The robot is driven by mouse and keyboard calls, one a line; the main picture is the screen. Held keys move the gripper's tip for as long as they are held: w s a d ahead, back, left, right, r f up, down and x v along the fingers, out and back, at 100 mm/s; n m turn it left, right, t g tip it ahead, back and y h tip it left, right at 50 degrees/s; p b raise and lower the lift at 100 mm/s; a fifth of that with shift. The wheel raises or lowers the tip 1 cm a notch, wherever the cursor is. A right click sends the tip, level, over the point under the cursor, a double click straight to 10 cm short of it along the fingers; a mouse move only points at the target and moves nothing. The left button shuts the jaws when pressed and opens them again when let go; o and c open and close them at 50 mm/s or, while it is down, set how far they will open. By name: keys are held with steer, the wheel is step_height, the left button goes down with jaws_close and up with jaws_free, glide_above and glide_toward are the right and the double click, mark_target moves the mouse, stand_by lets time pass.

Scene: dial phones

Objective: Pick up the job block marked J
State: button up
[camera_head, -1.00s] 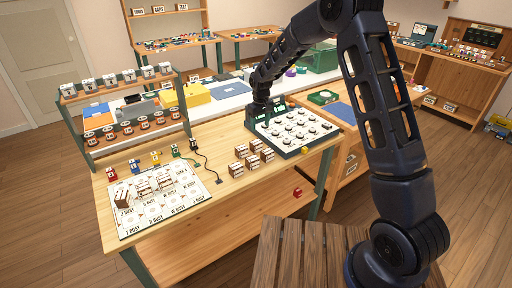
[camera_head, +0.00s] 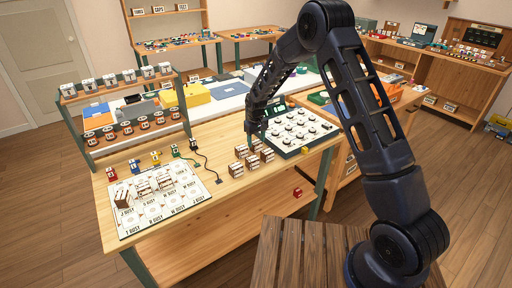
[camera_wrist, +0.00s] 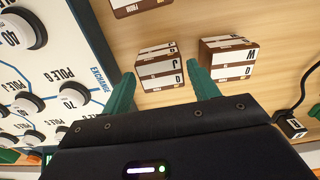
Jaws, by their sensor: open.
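The job block marked J (camera_wrist: 160,67) is a small brown block with white lettered faces; its letters appear upside down in the wrist view. In the head view it appears to be at the back right of the block cluster, partly hidden by my arm. My gripper (camera_wrist: 160,75) is open, with one green finger at each side of the J block's near end. No contact can be made out. In the head view my gripper (camera_head: 254,138) hangs low over the back of the cluster.
A block marked W (camera_wrist: 229,58) stands close beside the right finger. Another block (camera_wrist: 140,7) lies beyond J. The white dial board (camera_head: 298,130) is close on one side. A black cable (camera_head: 208,165) and the busy card (camera_head: 165,212) lie to the left.

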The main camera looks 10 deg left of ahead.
step_height(320, 180, down, 3)
steer(key=shift+r, duration=0.1)
steer(key=c, duration=0.8)
steer(key=shift+o, duration=0.2)
